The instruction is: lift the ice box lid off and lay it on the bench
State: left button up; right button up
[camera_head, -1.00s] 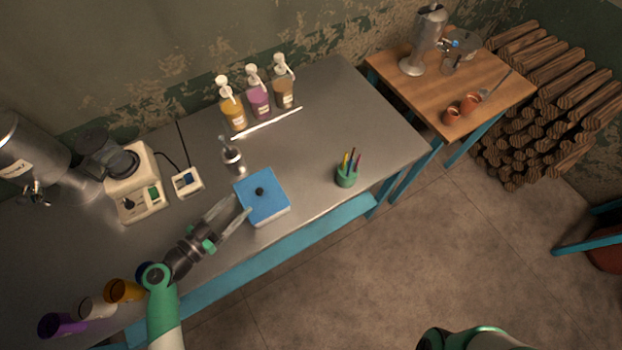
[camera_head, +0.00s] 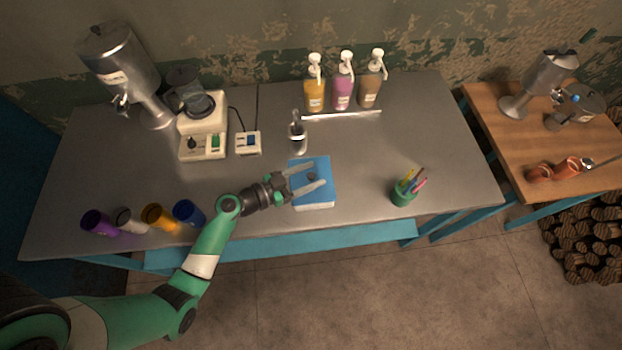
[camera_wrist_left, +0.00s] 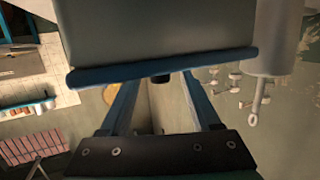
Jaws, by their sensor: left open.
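The ice box (camera_head: 315,205) is a small white box with a blue lid (camera_head: 323,163), standing on the steel bench (camera_head: 270,195) near its front edge. The lid is on the box. My left gripper (camera_head: 318,175) is open, and its fingers reach over the lid from the left. In the left wrist view, the lid's blue edge (camera_wrist_left: 170,68) crosses the picture. Its dark knob (camera_wrist_left: 160,78) shows between the open fingers (camera_wrist_left: 155,95); I cannot tell whether they touch it. The fingers partly hide the lid in the head view. My right gripper is not in view.
A green pen pot (camera_head: 403,195) is to the right. Colored cups (camera_head: 160,218) stand at front left, and pump bottles (camera_head: 342,92) at the back. Bare bench lies between box and pen pot.

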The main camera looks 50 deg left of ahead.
aim_at(320, 174)
pick_arm(q)
jog(key=x, duration=0.3)
jog(key=shift+w+f, duration=0.2)
jog(key=shift+w, duration=0.1)
grip_shut()
